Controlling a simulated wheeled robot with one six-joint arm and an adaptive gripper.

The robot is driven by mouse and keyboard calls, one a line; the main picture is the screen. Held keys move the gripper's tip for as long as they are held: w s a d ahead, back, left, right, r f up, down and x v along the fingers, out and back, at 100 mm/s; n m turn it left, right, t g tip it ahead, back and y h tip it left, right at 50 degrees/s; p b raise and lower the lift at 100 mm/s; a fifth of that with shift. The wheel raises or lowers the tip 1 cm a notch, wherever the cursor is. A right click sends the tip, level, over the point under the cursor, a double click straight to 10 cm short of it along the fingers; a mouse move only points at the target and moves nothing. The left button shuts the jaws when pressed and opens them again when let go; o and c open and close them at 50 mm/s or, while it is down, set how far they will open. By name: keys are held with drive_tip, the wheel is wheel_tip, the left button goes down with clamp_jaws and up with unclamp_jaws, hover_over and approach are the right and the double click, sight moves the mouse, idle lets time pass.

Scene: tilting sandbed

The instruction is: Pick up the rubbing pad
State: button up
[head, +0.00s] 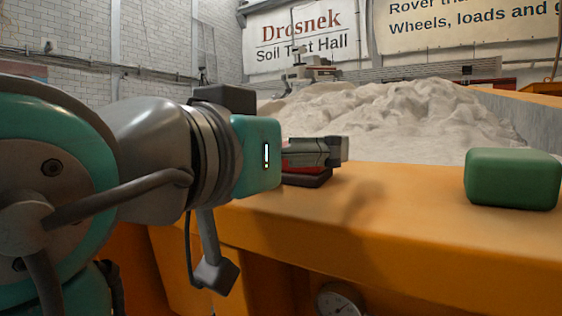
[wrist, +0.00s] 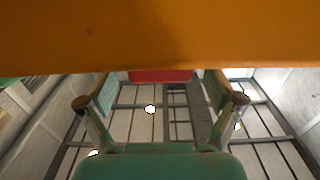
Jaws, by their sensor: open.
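A red block with a dark brown base (head: 305,181), apparently the rubbing pad, rests on the orange ledge in the head view. My gripper (head: 335,151) reaches over it from the left and hides most of its upper part. In the wrist view the red face of the block (wrist: 160,76) shows between the two fingers of my gripper (wrist: 160,85). The fingers are open, with a visible gap on each side of the red face. I see no contact between fingers and block.
A green rounded block (head: 512,178) sits on the orange ledge (head: 400,220) at the right. Pale heaped sand (head: 400,115) lies behind the ledge. A round gauge (head: 340,300) is on the ledge's front. The ledge between the two blocks is clear.

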drive_tip(key=shift+x, duration=1)
drive_tip(key=c, duration=1.2)
drive_tip(key=shift+c, duration=0.2)
drive_tip(key=shift+r, duration=0.15)
